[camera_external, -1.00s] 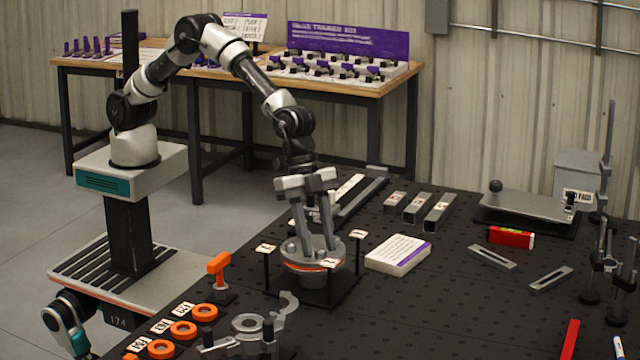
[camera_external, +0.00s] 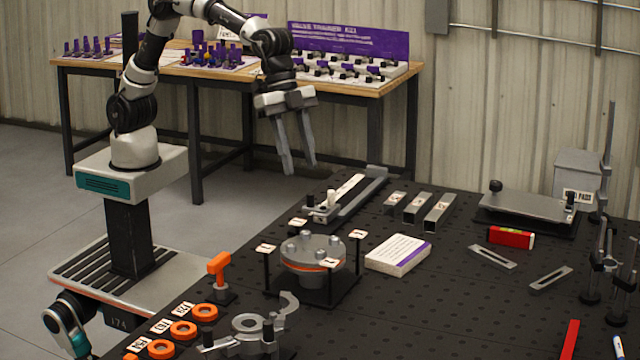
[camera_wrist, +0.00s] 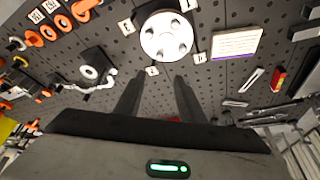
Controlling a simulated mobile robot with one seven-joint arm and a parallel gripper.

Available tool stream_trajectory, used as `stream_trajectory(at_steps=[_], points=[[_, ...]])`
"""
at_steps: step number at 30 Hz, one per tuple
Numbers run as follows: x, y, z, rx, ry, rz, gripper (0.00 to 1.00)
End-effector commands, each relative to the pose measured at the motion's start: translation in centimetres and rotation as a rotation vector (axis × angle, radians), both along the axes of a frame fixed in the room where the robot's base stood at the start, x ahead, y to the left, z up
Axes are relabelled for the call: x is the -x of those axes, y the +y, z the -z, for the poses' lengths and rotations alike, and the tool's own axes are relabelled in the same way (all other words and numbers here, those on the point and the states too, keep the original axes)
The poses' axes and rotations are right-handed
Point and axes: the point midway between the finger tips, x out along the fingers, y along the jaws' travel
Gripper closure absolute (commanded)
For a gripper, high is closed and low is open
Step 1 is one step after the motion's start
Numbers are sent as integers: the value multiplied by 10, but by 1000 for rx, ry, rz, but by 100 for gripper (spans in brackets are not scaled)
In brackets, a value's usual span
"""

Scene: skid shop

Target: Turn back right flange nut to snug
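The round grey flange (camera_external: 312,250) with an orange band stands on a dark base on the black pegboard table. Several nuts or studs stand on its top face, and small numbered tags on posts surround it. I cannot tell how tight the back right nut (camera_external: 331,239) is. The flange (camera_wrist: 166,36) also shows at the top of the wrist view. My gripper (camera_external: 301,170) is above and behind the flange, clear of it. Its two fingers are apart with nothing between them; in the wrist view the gripper (camera_wrist: 160,80) also shows a gap.
A white card block (camera_external: 398,254) lies right of the flange. An orange-handled tool (camera_external: 219,272) and orange rings (camera_external: 183,331) are at the front left. A grey C-shaped wrench fixture (camera_external: 250,328) is in front. A rail with a slider (camera_external: 345,196) lies behind.

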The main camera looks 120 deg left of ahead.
Motion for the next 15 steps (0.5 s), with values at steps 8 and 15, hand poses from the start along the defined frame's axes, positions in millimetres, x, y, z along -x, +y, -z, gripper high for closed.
stream_trajectory(at_steps=[8,15], points=[[48,34,3,-7,-15,-76,64],[88,59,6,-11,-27,-138,64]])
